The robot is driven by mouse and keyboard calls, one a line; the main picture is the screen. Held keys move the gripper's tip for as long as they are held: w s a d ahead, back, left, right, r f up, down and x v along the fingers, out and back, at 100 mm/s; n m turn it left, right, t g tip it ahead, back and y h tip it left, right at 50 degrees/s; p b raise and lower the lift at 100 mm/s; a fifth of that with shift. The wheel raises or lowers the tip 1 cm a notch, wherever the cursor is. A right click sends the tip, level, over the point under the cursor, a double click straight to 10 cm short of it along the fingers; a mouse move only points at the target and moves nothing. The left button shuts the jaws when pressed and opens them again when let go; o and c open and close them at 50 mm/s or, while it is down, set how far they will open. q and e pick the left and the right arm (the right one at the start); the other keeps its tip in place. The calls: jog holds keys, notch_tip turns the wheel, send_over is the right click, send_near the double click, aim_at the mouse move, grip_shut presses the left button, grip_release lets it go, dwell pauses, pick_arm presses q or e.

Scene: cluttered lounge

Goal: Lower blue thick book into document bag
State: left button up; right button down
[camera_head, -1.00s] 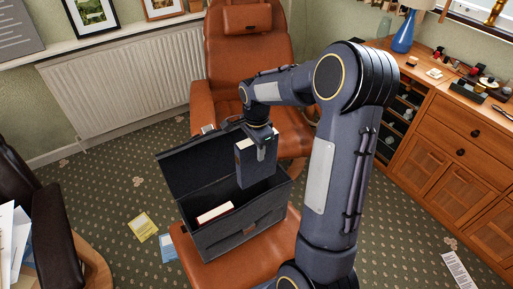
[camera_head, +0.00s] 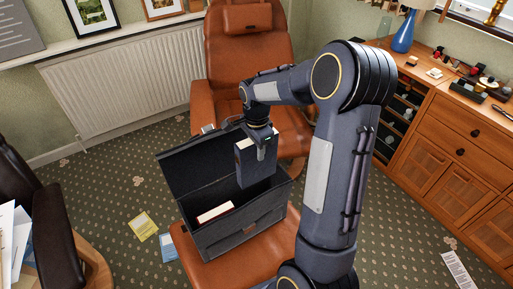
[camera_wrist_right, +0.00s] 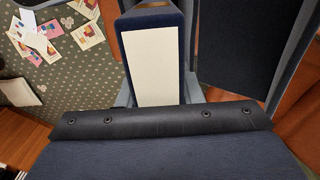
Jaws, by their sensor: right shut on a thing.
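The blue thick book (camera_head: 244,166) is held upright in my right gripper (camera_head: 262,150), which is shut on it. The book is over the open mouth of the document bag (camera_head: 240,236), with its lower end near or within the opening; the exact depth is hard to tell. The bag is dark grey, with its lid (camera_head: 200,160) raised at the back. In the right wrist view, the book's pale page edges (camera_wrist_right: 152,68) face the camera between blue covers. My left gripper is not in view.
The bag stands on an orange-brown leather seat (camera_head: 270,246). A pale-edged book (camera_head: 215,212) lies inside the bag, toward its front left. A leather armchair (camera_head: 248,55) is behind, and a wooden cabinet (camera_head: 435,140) is at the right. Papers (camera_head: 143,226) lie on the carpet.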

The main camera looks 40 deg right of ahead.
aim_at(257, 178)
jog(key=shift+f, duration=0.1)
jog(key=shift+f+b, duration=5.15)
jog(key=shift+f, duration=2.25)
notch_tip(257, 178, down, 7)
jog(key=b, duration=0.4)
jog(key=shift+r+b, duration=0.2)
jog(key=shift+b, duration=0.1)
